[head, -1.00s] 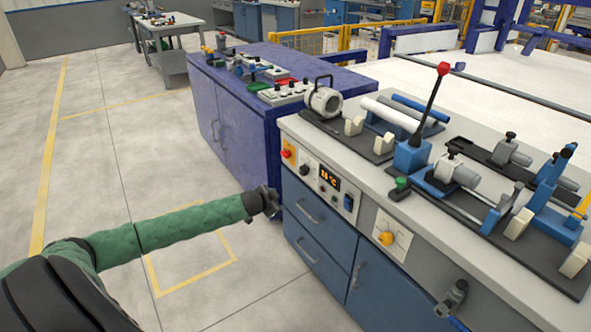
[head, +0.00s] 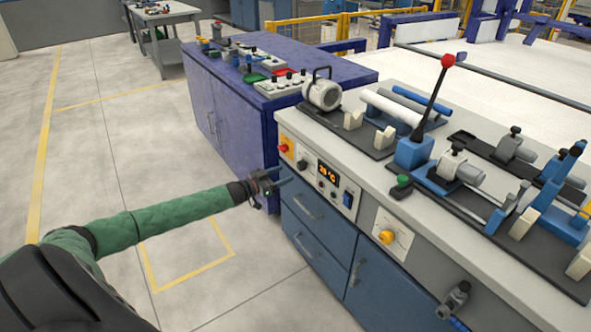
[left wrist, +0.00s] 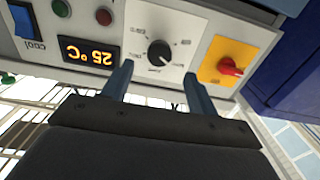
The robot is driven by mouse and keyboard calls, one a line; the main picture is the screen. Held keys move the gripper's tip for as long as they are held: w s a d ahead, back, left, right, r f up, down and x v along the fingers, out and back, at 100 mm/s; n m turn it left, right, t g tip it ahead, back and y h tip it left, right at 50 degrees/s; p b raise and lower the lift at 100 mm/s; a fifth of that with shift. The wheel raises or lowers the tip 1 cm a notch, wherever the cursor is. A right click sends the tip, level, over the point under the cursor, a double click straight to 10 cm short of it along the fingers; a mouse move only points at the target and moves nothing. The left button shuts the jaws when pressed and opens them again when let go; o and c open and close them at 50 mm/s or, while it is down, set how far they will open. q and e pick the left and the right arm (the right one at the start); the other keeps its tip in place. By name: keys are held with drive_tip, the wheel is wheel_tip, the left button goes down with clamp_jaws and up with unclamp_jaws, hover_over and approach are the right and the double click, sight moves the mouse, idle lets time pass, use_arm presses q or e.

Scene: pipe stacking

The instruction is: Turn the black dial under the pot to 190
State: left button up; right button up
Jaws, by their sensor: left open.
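The black dial (head: 302,165) is on the white front panel under the metal pot (head: 323,93). It also shows in the left wrist view (left wrist: 158,50), with a pale pointer mark and printed labels around it too small to read. The orange display (head: 328,174) beside it reads 25 °C, upside down in the left wrist view (left wrist: 87,52). My left gripper (head: 285,175) is open and empty, its two blue fingers pointing at the panel. In the left wrist view the fingers (left wrist: 158,76) lie on either side below the dial, not around it. My right gripper is not in view.
A red knob on a yellow plate (left wrist: 230,68) sits right of the dial in the left wrist view. A yellow knob (head: 387,237) is further along the bench front. A purple cabinet (head: 225,125) stands left of the bench. The floor in front is clear.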

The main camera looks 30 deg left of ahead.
sight(299, 168)
use_arm(q)
drive_tip(key=shift+x, duration=3.3)
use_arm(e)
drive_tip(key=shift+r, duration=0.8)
use_arm(q)
drive_tip(key=shift+c, duration=0.5)
drive_tip(key=c, duration=0.9)
